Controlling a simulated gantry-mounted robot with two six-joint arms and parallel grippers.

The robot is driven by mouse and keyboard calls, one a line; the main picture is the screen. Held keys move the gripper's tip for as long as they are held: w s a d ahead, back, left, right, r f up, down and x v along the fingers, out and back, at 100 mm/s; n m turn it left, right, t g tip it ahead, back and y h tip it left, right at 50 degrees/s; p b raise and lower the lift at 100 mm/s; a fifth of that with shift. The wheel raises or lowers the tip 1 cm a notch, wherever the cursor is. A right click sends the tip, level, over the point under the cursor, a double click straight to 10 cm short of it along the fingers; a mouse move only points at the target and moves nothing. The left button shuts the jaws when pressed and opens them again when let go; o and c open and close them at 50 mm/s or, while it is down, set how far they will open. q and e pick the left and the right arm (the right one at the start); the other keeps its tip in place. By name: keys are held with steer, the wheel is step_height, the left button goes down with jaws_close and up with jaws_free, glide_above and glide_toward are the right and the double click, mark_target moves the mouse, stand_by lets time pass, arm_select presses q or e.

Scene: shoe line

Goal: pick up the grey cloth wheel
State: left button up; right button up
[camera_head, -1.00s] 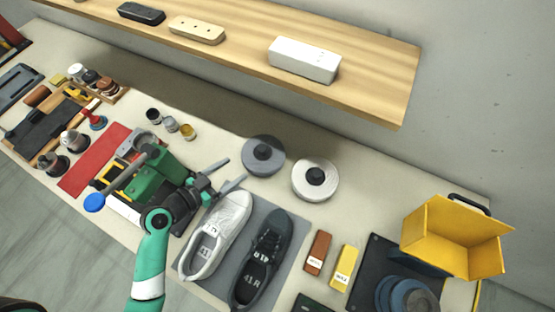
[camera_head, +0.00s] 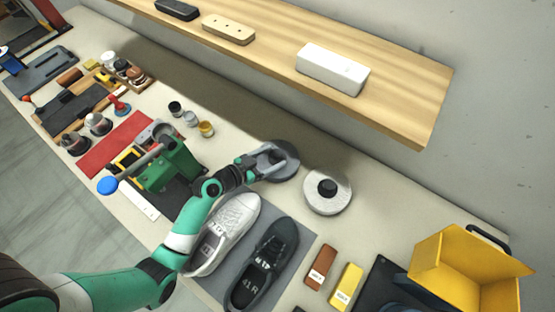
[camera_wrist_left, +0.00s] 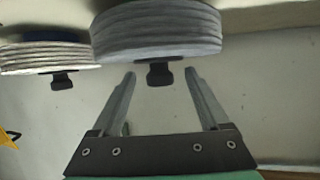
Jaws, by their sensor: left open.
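The grey cloth wheel (camera_head: 286,165) lies on the table near the back, left of the white wheel (camera_head: 327,192). My left gripper (camera_head: 268,161) is at the grey wheel and covers part of it, including its dark hub. In the left wrist view the grey wheel (camera_wrist_left: 158,32) shows as a stack of layers with a dark knob (camera_wrist_left: 159,73) below it. The open fingers (camera_wrist_left: 160,80) stand on either side of that knob, with clear gaps. The white wheel (camera_wrist_left: 48,56) is to the left there. My right gripper is not in view.
A white shoe (camera_head: 226,230) and a dark shoe (camera_head: 264,268) lie on a grey mat (camera_head: 305,237) in front. A green machine (camera_head: 168,168) stands to the left. Small jars (camera_head: 191,118) sit behind it. A wooden shelf (camera_head: 400,110) overhangs the back.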

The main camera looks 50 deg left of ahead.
arm_select(q)
steer(key=shift+w+f, duration=0.1)
steer(key=shift+w, duration=0.15)
jaws_close()
stand_by(0.5)
